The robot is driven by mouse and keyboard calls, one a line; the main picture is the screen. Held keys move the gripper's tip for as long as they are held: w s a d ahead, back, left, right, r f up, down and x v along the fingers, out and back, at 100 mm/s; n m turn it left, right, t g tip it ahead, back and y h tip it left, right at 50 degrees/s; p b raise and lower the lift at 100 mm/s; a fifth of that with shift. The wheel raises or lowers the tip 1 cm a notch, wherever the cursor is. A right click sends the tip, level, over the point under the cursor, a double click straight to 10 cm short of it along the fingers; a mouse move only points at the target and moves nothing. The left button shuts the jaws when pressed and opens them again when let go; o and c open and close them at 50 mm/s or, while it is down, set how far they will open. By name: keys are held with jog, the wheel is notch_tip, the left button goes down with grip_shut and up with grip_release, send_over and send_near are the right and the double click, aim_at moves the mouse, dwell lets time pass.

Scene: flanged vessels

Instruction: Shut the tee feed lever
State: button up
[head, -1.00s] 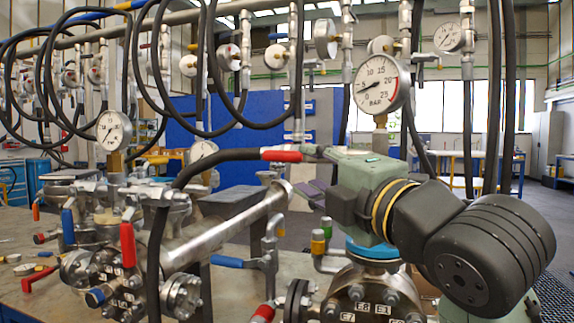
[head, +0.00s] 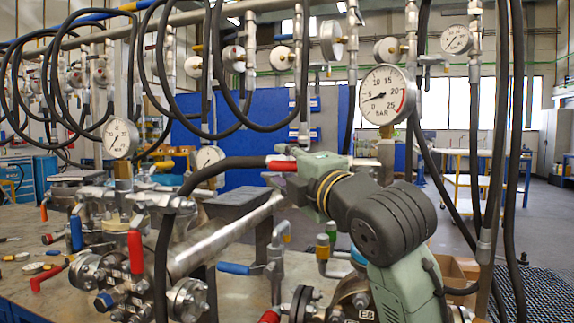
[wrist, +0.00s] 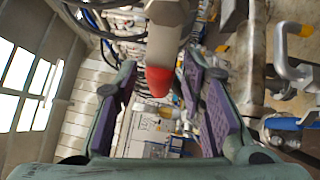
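A blue lever (head: 235,268) sits on a small valve below the pipe, apart from the gripper. Red levers (head: 135,252) and another blue lever (head: 76,234) stand at the left. I cannot tell which is the tee feed lever.
The slanted silver pipe (head: 225,240) runs below my gripper. Black hoses (head: 505,150) hang at the right, near my arm. A large dial gauge (head: 387,95) is above the arm. Flanged vessels crowd the bench (head: 25,220); open floor lies at far right.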

jog(key=shift+c, duration=0.3)
grip_shut()
dwell(0.6)
